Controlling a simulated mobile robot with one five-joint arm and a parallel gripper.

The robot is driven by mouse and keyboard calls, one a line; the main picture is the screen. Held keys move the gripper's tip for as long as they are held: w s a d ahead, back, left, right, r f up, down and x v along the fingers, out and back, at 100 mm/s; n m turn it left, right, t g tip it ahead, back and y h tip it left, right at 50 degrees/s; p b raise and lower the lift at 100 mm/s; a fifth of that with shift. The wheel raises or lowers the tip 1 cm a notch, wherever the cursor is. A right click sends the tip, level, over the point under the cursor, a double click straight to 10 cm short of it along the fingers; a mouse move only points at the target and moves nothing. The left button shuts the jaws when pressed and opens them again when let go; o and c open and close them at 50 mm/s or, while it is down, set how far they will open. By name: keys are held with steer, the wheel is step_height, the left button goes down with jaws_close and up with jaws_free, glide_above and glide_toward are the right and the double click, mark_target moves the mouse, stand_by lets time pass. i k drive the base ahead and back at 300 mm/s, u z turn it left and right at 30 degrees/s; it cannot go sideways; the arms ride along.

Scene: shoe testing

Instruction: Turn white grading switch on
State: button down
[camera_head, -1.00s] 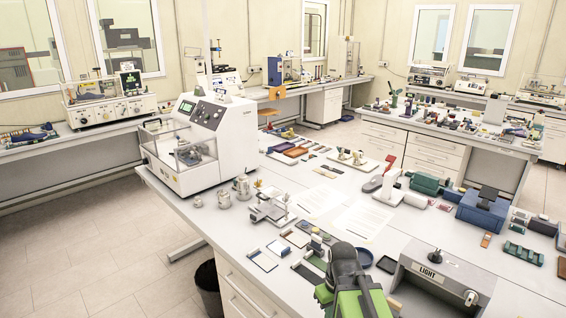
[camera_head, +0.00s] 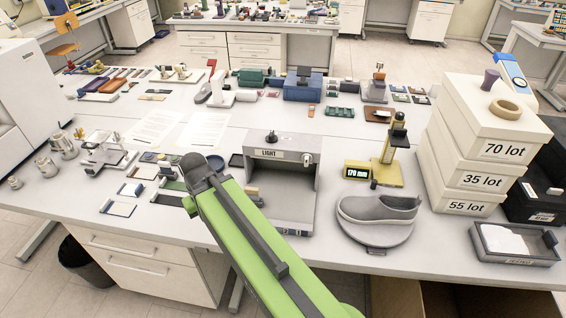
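A grey light box (camera_head: 259,168) labelled LIGHT stands on the white table near the middle of the picture, its front open. A small white switch (camera_head: 308,158) is on its front panel, right of the label. A black knob (camera_head: 271,137) stands on its top. The box's inside looks grey, with no clear glow. My green arm reaches up from the bottom edge, left of the box, and covers part of the table in front of it. My gripper (camera_head: 188,206) shows only as a small green part beside the arm's dark end; its fingers cannot be made out.
Right of the box are a yellow gauge (camera_head: 391,165) reading 170 mm, a grey shoe (camera_head: 378,216) on a round stand, and stacked white lot boxes (camera_head: 470,150). Small samples (camera_head: 118,208) and paper sheets (camera_head: 203,130) lie to the left. A white machine (camera_head: 30,85) stands far left.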

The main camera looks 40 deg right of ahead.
mark_target(307, 158)
steer(key=z, duration=0.05)
steer(key=k, duration=1.2)
steer(key=u, duration=0.85)
steer(key=i, duration=1.45)
